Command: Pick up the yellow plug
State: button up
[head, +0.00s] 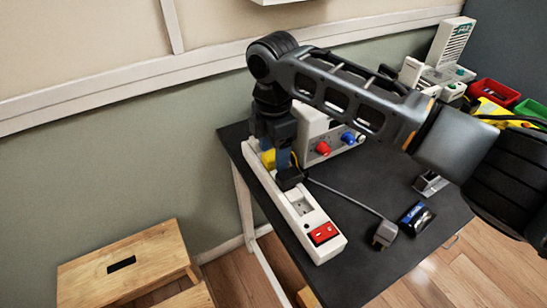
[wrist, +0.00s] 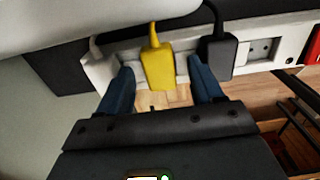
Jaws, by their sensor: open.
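The yellow plug (wrist: 158,66) sits in a white power strip (head: 301,211) on the dark table, its yellow cable rising from its top in the wrist view. It also shows in the head view (head: 267,158), partly hidden by my gripper. My gripper (wrist: 158,78) is open, pointing down, with one blue finger on each side of the yellow plug. Gaps show between the plug and both fingers. A white plug (wrist: 98,66) is just left of the left finger, and a black plug (wrist: 218,52) is close to the right finger.
The strip has a free socket (wrist: 259,50) and a red switch (head: 323,233). A white box with red and blue knobs (head: 322,138) stands behind it. A loose grey plug (head: 384,234) and a battery (head: 415,217) lie to the right. A wooden stool (head: 122,262) is left of the table.

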aim_at(273, 154)
jog(key=shift+c, duration=0.5)
grip_shut()
jog(key=shift+r, duration=0.1)
notch_tip(273, 154, up, 10)
jog(key=shift+b, duration=0.3)
dwell(0.3)
